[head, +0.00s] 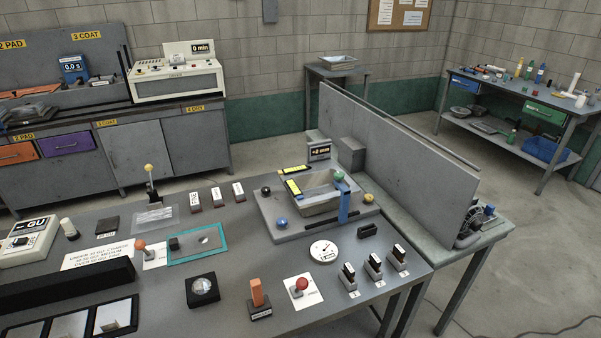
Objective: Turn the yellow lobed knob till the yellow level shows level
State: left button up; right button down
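The yellow lobed knob (369,198) is at the right corner of a grey plate (272,229) on the bench. The plate carries a raised grey tray (309,211). A yellow bar with a dark window (293,188) lies on the tray's left side, and a second yellow bar (294,169) lies behind it. I cannot tell which is the yellow level, and any bubble is too small to read. A small display (319,151) stands behind, its reading unclear. Neither of my grippers is in view.
A blue knob (281,223), a black knob (266,190) and a green knob (339,177) sit around the tray. A blue upright piece (345,206) stands close left of the yellow knob. A tall grey panel (400,160) rises behind. A round dial (323,251) lies in front.

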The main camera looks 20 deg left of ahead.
aim_at(369, 198)
jog(key=i+l, duration=0.2)
jog(key=l, duration=0.15)
jog(key=i+l+u, duration=0.1)
jog(key=l, duration=0.3)
jog(key=i+l, duration=0.25)
jog(key=i+l+u, duration=0.1)
jog(key=l, duration=0.4)
jog(key=i, duration=0.1)
